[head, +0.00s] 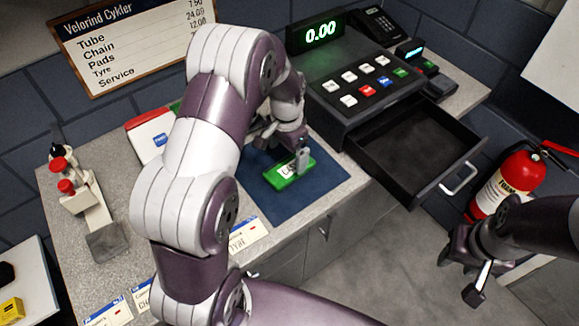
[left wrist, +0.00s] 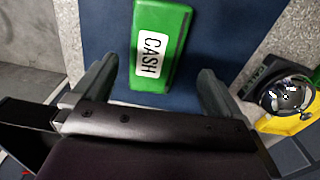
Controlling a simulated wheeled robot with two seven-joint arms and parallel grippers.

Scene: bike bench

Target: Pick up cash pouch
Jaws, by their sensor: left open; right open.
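The cash pouch (head: 290,172) is green with a white label and lies flat on a dark blue mat (head: 310,200) on the counter. In the left wrist view the pouch (left wrist: 159,40) shows its label reading CASH. My left gripper (head: 296,160) is over the pouch in the head view and hides part of it. In the left wrist view my left gripper (left wrist: 158,88) is open, with a finger on each side of the pouch's near end and gaps between. My right gripper (head: 468,280) is at the lower right, open, far from the pouch.
The cash register (head: 350,75) stands behind the mat with its empty drawer (head: 415,150) pulled out to the right. A red fire extinguisher (head: 508,182) stands right of the drawer. Labels (head: 250,232) line the front edge.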

